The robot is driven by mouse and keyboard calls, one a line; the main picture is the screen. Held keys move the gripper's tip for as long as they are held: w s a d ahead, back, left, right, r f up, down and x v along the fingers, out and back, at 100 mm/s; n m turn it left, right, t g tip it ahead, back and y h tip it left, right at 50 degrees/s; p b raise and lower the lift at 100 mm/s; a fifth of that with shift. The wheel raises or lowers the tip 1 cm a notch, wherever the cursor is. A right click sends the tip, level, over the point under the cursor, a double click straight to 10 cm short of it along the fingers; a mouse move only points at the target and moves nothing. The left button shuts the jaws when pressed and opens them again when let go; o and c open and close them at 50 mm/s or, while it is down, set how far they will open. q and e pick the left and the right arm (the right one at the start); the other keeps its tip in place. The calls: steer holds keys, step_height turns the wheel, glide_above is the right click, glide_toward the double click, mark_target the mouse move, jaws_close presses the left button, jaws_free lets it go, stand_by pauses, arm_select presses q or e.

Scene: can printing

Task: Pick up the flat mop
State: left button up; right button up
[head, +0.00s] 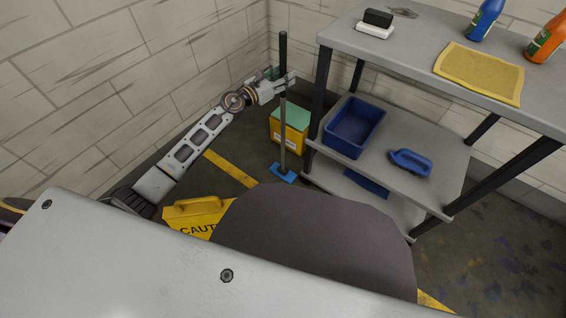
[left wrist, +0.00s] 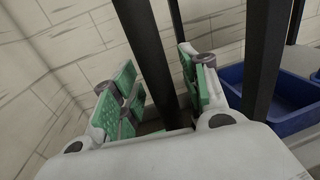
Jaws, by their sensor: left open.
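The flat mop stands upright on the floor, with a long dark-to-grey handle (head: 284,130) and a flat blue head (head: 284,174). My left gripper (head: 281,83) is open at the upper part of the handle in the head view. In the left wrist view, the dark handle (left wrist: 146,50) passes between the open green-padded fingers of my left gripper (left wrist: 162,92). I cannot tell whether a finger touches it. My right gripper is not in view.
A grey shelf unit (head: 349,42) stands right of the mop, its dark leg (left wrist: 265,60) close by. It holds a blue bin (head: 335,140) and bottles. A yellow box (head: 289,138) stands behind the mop. A yellow caution sign (head: 190,212) is at front left. Brick walls close the corner.

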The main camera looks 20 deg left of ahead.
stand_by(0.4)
arm_select(q)
jaws_close()
steer(key=shift+r, duration=0.15)
steer(key=shift+r, duration=0.15)
